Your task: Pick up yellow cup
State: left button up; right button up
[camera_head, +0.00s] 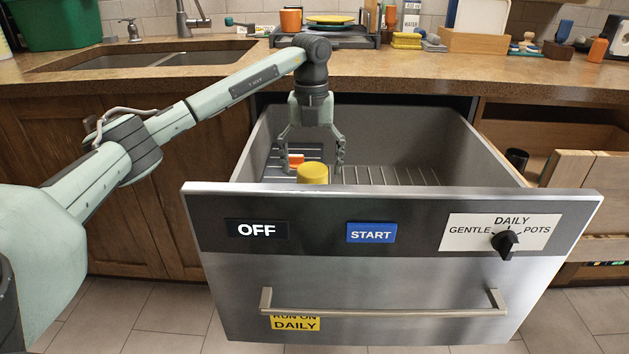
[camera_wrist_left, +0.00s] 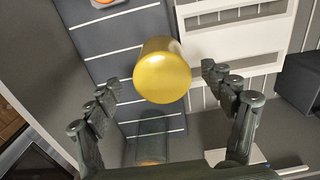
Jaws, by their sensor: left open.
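The yellow cup (camera_head: 312,174) stands inside the open dishwasher drawer (camera_head: 250,158), near its left side, partly hidden by the drawer front. In the left wrist view the yellow cup (camera_wrist_left: 162,72) shows its flat, closed end toward the camera, between and beyond the fingertips. My left gripper (camera_head: 312,160) points down into the drawer above the cup. Its fingers are spread wide, one on each side, and in the left wrist view (camera_wrist_left: 165,95) they show clear gaps to the cup. My right gripper is not in view.
An orange item (camera_head: 295,160) lies beside the cup in the drawer. The drawer's tall steel front (camera_head: 390,220) and side walls surround the gripper. A wooden drawer (camera_head: 568,178) stands open at right. The counter (camera_head: 420,68) behind holds a sink and dishes. The drawer's right half looks clear.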

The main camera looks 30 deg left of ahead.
pick_arm(q)
notch_tip(320, 180, down, 4)
jog(key=shift+d+f, duration=0.1)
jog(key=c, duration=1.3)
